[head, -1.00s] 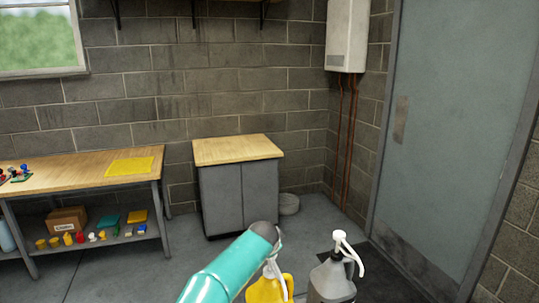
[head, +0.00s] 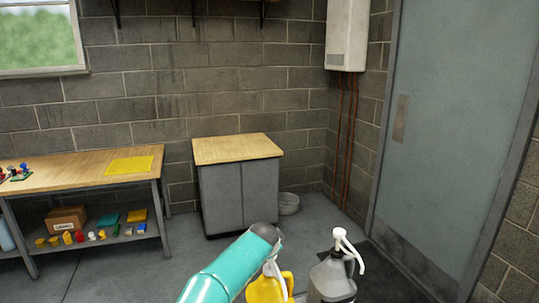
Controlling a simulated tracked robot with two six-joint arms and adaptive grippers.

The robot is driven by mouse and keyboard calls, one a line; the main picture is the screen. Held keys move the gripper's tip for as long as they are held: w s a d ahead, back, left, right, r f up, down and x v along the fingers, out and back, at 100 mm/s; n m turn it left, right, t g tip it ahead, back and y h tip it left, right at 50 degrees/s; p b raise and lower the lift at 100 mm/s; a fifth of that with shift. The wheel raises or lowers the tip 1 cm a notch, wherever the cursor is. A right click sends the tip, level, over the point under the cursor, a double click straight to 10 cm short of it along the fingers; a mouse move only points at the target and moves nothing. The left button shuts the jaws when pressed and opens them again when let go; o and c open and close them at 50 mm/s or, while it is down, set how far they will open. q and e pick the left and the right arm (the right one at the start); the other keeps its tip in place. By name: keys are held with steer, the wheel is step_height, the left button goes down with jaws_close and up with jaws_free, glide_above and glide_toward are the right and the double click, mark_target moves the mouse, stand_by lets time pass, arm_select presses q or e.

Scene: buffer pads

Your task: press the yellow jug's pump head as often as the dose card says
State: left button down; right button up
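The yellow jug (head: 267,290) stands at the bottom middle, cut off by the lower picture edge. Its white pump head (head: 275,272) shows partly, beside and behind the end of a teal arm of mine. A dark grey jug (head: 331,280) with a white pump head (head: 341,237) stands just to its right. The teal arm comes in from the bottom and ends in a dark grey part near the yellow jug's pump. I see no gripper fingers, and cannot tell whether anything touches the pump. No dose card can be made out.
A grey cabinet with a wooden top (head: 238,149) stands behind the jugs. A wooden bench (head: 70,176) with a yellow mat (head: 130,165) and a lower shelf of small items is at left. A grey door (head: 450,130) is at right. The floor between is clear.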

arm_select(q)
steer(key=shift+f+b, duration=0.4)
steer(key=shift+f, duration=0.35)
steer(key=shift+r, duration=0.1)
steer(key=shift+w+r+p, duration=0.1)
steer(key=shift+r+p, duration=1.6)
steer(key=shift+p, duration=0.05)
step_height(320, 180, up, 4)
steer(key=p, duration=0.3)
steer(key=shift+f, duration=0.1)
step_height(320, 180, up, 2)
steer(key=shift+r+p, duration=0.2)
steer(key=shift+p, duration=0.65)
